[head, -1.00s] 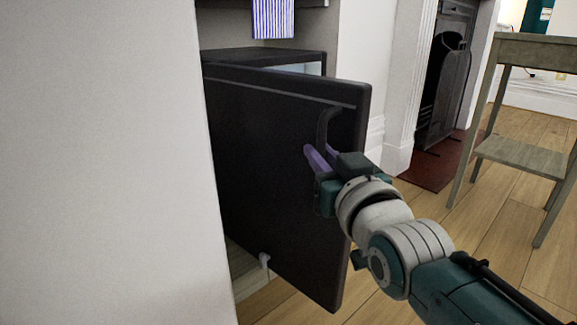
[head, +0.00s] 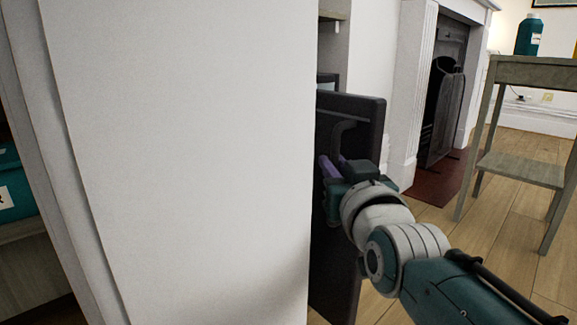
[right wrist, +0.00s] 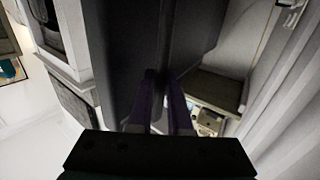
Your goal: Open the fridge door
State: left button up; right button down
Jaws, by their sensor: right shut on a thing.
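The dark fridge door (head: 371,112) stands ajar, swung out from behind the white wall in the head view. Most of its face is hidden by that wall. Its dark curved handle (head: 341,131) is near the door's free edge. My right gripper (head: 329,167) is at this handle, with its purple fingers shut on it. In the right wrist view, the two purple fingers (right wrist: 163,100) reach up to the dark door (right wrist: 125,45), and their tips are hard to make out in the dark. My left gripper is not in view.
The white wall (head: 185,150) fills the middle left, close to my right gripper. A fireplace (head: 446,95) with a dark red hearth (head: 438,183) is behind the door. A grey wooden side table (head: 535,72) with a teal bottle (head: 529,35) stands at right. Wooden floor lies between.

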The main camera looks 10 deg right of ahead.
jog(key=c, duration=1.3)
grip_release()
jog(key=shift+f, duration=0.25)
jog(key=o, duration=0.5)
jog(key=shift+w+a+r, duration=0.15)
jog(key=shift+r, duration=0.05)
jog(key=shift+c, duration=0.2)
jog(key=shift+s+r+p, duration=0.1)
jog(key=shift+s+p, duration=0.15)
jog(key=shift+p, duration=0.05)
jog(key=s+p, duration=0.6)
jog(key=s, duration=0.3)
jog(key=shift+s+d, duration=0.2)
jog(key=shift+s, duration=0.1)
jog(key=shift+p, duration=0.35)
